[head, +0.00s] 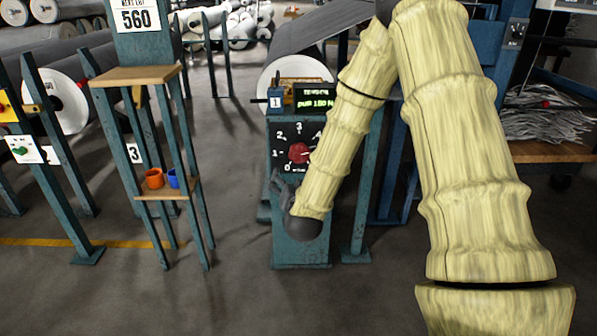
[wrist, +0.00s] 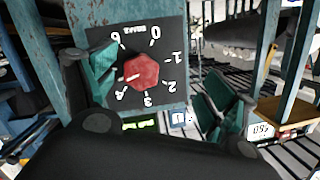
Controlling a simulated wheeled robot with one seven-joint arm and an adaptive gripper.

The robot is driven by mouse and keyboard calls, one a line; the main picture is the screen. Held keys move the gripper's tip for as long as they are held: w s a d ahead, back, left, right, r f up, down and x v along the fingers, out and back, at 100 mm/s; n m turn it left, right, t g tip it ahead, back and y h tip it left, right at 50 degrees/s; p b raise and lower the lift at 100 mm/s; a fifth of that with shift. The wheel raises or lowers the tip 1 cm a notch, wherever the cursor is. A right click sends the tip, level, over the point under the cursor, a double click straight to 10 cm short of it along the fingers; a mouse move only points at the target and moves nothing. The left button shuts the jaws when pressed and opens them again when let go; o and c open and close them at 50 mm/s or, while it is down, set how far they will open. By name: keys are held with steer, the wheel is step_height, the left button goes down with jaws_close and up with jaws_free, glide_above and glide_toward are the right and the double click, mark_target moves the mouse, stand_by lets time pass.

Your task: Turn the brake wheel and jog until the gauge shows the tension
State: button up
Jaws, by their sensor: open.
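The red brake wheel (head: 298,153) sits on a black dial plate (head: 281,136) on a teal stand. The wheel also shows in the wrist view (wrist: 141,72), where the picture is upside down. Its white pointer lies just past the 4, towards a part hidden by a finger.
A grey roll (head: 300,68) stands behind. A shelf rack (head: 165,190) with orange and blue cups stands left; the floor between is clear.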

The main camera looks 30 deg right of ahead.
mark_target(299, 155)
steer(key=w+d+b, duration=0.3)
steer(key=w+d+r+m+h+b, duration=0.1)
steer(key=w+d+b, duration=0.1)
steer(key=w+d, duration=0.1)
steer(key=w+d+m+t+h+b, duration=0.1)
steer(key=w+d+b, duration=0.2)
steer(key=w, duration=0.1)
steer(key=shift+w+d+r+b, duration=0.25)
steer(key=shift+d+r+b, duration=0.05)
steer(key=shift+r+b, duration=0.1)
steer(key=shift+a, duration=0.1)
steer(key=c, duration=1)
